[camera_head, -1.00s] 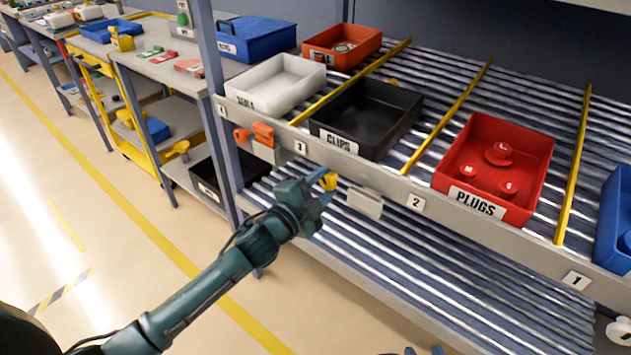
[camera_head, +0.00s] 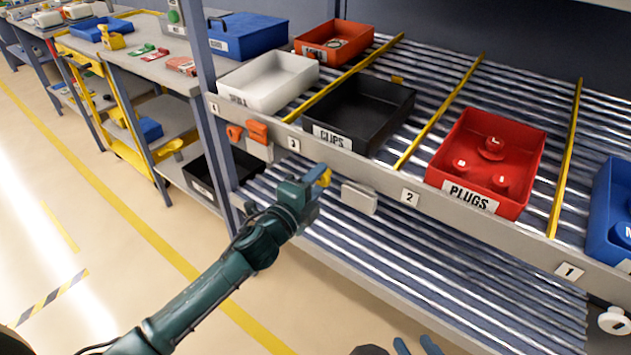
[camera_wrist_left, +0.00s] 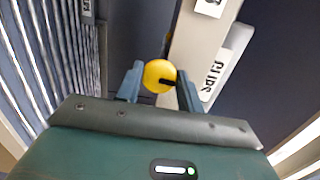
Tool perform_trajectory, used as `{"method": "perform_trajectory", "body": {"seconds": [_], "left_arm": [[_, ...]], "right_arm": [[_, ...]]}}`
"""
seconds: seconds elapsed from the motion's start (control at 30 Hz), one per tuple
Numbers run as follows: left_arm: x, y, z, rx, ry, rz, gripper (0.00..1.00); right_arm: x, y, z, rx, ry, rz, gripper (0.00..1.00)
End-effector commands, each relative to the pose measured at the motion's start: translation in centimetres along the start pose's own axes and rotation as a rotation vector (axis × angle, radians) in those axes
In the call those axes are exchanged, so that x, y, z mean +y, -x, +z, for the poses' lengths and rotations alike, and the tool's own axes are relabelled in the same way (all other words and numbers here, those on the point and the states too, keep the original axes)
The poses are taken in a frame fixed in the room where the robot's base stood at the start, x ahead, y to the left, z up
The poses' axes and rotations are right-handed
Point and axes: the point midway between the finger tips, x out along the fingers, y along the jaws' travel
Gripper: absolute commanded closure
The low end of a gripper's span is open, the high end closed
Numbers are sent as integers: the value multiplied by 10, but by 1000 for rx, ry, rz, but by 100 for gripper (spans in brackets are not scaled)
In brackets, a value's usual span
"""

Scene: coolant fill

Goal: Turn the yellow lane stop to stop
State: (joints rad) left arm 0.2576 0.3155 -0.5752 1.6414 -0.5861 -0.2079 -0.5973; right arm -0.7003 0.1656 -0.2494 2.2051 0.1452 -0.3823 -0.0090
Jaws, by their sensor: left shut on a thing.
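The yellow lane stop (camera_head: 325,178) is a small round knob at the front rail of the rack, below the black CLIPS bin (camera_head: 362,112). My left gripper (camera_head: 318,190) reaches it from the lower left and is shut on it. In the left wrist view, the yellow lane stop (camera_wrist_left: 159,76) shows between the two fingertips, with a dark mark on its face. The fingers partly hide it in the head view. My right gripper (camera_head: 417,347) shows only by two spread fingertips at the bottom edge, with nothing between them.
A grey-white block (camera_head: 360,197) sits on the rail just right of the stop. An orange stop (camera_head: 257,132) is further left and a white knob (camera_head: 613,321) far right. The red PLUGS bin (camera_head: 487,160) stands on the rollers. The floor at left is clear.

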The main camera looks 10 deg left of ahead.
Motion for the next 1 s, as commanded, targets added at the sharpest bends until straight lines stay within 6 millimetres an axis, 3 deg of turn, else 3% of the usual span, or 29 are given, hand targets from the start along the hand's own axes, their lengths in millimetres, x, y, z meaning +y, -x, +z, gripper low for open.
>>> {"method": "perform_trajectory", "body": {"seconds": [0.23, 0.27, 0.5, 0.8, 1.0], "left_arm": [[-1, 0, 1, -2, -7, -2, 100], [-1, 0, 1, -2, -7, -2, 62], [-1, 0, 1, -1, -4, -1, 42], [0, 3, 0, -1, -2, 0, 41], [1, 31, 0, 0, -2, 3, 41]], "right_arm": [[0, 1, 2, -5, -2, 1, 64], [0, 1, 2, -4, -2, 1, 64], [0, 1, 1, -2, -1, 1, 64], [1, 0, -2, 4, 1, 1, 64], [0, 0, -3, 4, 1, 1, 64]]}}
